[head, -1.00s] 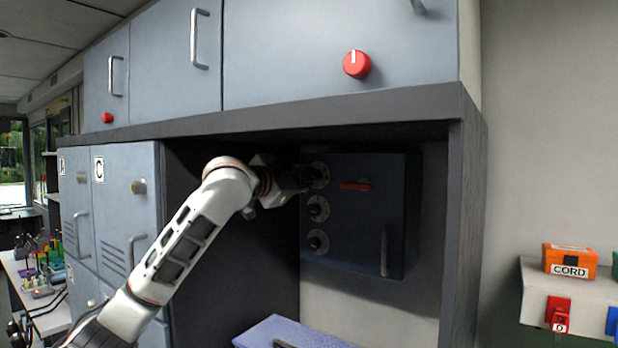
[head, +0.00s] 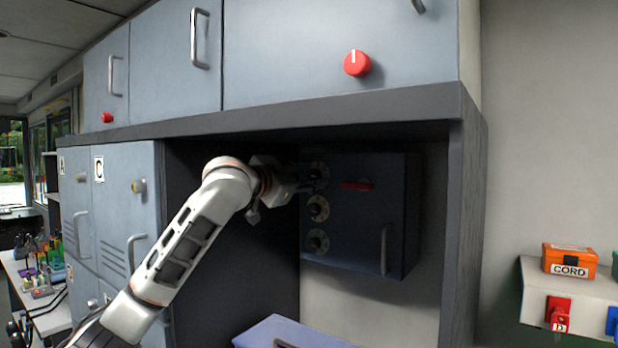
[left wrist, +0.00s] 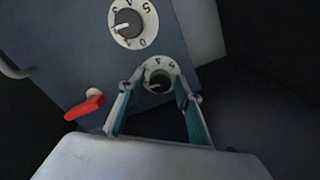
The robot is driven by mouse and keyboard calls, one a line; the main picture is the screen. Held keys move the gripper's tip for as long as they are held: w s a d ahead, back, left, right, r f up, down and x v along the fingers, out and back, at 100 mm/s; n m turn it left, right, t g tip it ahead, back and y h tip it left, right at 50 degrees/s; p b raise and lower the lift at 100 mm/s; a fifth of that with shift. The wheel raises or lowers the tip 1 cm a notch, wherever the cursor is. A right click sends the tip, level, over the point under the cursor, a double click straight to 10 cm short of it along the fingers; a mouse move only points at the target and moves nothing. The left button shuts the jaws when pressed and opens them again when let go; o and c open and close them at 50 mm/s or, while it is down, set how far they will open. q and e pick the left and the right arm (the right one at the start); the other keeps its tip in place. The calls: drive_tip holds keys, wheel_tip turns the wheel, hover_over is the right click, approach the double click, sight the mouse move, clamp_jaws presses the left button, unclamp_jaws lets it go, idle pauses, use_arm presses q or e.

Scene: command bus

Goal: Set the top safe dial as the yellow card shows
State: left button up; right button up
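The dark blue safe (head: 365,230) hangs in the recess, with three dials in a column on its left side. The top dial (head: 319,171) is partly covered by my left gripper (head: 307,184). In the left wrist view the top dial (left wrist: 158,66) shows between the two teal-padded fingers of the left gripper (left wrist: 160,84). The fingers are apart, with gaps beside the dark knob, which they do not visibly touch. I cannot read the knob's setting surely. The middle dial (head: 318,208) and bottom dial (head: 317,242) are clear. No yellow card and no right gripper show.
A red lever (head: 357,186) sticks out of the safe door right of the top dial, and a handle (head: 384,250) stands lower right. The recess's top edge (head: 330,118) runs above my arm. A blue-purple case (head: 290,330) lies below.

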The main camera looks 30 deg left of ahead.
idle(0.3)
use_arm(q)
drive_tip(key=s+a, duration=0.1)
drive_tip(key=s, duration=1.1)
drive_tip(key=shift+a, duration=0.35)
